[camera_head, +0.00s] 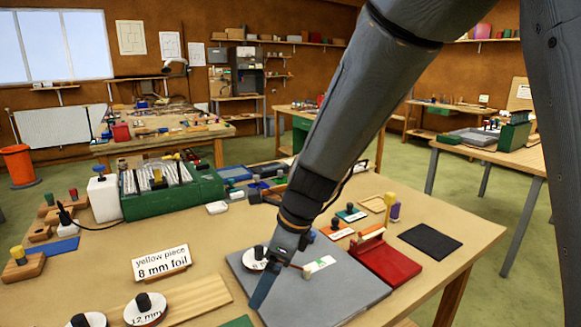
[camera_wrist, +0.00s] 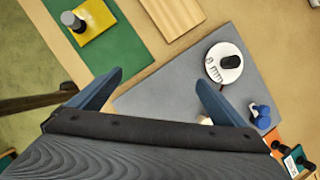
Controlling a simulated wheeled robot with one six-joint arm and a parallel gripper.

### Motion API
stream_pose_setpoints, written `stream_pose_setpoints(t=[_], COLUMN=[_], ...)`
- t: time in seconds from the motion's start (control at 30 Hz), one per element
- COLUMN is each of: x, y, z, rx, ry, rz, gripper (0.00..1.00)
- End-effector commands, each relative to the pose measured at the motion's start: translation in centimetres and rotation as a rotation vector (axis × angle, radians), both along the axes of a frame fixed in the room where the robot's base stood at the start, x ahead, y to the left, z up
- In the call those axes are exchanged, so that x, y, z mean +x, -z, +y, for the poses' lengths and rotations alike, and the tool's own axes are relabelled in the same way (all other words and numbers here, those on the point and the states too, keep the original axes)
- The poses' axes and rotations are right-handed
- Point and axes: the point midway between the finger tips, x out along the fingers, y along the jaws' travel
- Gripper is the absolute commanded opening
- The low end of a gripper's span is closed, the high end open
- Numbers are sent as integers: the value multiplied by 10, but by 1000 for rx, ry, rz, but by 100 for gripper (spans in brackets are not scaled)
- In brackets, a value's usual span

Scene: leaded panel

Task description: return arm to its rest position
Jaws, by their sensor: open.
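My arm reaches down from the top of the head view over the near worktable (camera_head: 215,245). My gripper (camera_head: 278,285) is low over the grey mat (camera_head: 335,300), fingers pointing down. The wrist view shows my gripper (camera_wrist: 160,82) with its two blue fingers spread and nothing between them. A white disc with a black knob (camera_wrist: 225,62) lies on the mat to the right of the fingers. In the head view that disc (camera_head: 252,264) is partly behind my gripper. Whether the fingertips touch the mat cannot be told.
A red box (camera_head: 388,262) and a black pad (camera_head: 430,243) lie to the right. The "8 mm foil" sign (camera_head: 162,262) and a "12 mm" disc (camera_head: 146,312) lie left. A green rack (camera_head: 170,192) stands behind. A blue-knobbed piece (camera_wrist: 261,117) is near the right finger.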

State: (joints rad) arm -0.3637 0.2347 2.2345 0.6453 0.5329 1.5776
Motion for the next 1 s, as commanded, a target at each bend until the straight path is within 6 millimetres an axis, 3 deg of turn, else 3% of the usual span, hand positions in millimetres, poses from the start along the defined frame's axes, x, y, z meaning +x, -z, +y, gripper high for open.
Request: stream_pose_setpoints(t=[0.27, 0.57, 0.8, 1.0], x=[-4, -17, -45, -71], y=[6, 16, 28, 36], z=[-32, -92, -171, -222], rx=[-64, -189, -351, -439], ry=[-168, -518, -1054, -1483], rz=[-70, -186, -294, -335], gripper=[97, 97, 97, 97])
